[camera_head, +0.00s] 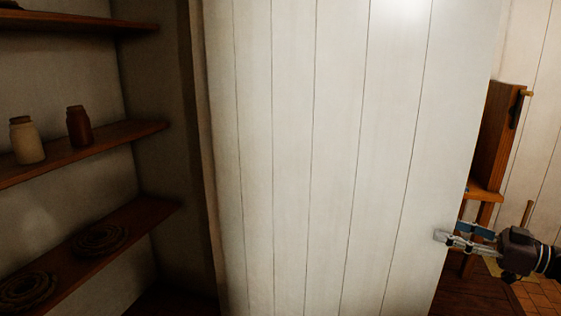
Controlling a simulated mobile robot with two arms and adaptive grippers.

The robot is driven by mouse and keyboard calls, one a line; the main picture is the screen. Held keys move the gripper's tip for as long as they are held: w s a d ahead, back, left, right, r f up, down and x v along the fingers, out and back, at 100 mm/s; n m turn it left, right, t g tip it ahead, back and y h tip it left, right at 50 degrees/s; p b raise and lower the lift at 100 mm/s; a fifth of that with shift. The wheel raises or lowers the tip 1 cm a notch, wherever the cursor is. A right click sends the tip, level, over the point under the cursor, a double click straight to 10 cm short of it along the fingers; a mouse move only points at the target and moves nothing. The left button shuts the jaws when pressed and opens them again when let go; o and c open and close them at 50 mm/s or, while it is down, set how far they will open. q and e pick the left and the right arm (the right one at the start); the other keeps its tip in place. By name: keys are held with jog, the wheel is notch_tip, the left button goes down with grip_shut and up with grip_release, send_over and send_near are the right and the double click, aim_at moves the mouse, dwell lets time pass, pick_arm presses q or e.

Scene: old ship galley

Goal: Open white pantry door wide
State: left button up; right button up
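The white pantry door (325,160), made of upright planks, fills the middle of the head view. Its left side meets a dark wooden post, and its right edge stands free, with room showing past it. My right gripper (456,235) comes in from the right at the door's lower right edge. A metal fingertip overlaps the door's face there. Whether the fingers grip the edge or only touch it I cannot tell. No handle shows on this face. My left gripper is not in view.
Wooden shelves (100,142) line the recess at left, with a pale jar (27,141), a brown jar (79,126) and coiled ropes (100,240). Beyond the door's right edge stands a brown wooden piece of furniture (497,140), close behind my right gripper.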

jog(key=shift+o, duration=0.7)
jog(key=shift+r, duration=0.1)
jog(key=shift+s+d, duration=0.2)
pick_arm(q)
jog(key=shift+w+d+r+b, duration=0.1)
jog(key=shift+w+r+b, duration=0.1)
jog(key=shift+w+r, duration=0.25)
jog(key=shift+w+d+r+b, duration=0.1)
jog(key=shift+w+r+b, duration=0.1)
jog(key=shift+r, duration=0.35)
pick_arm(e)
jog(key=v, duration=1)
jog(key=shift+s, duration=0.2)
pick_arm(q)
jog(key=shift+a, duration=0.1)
pick_arm(e)
jog(key=shift+d, duration=0.1)
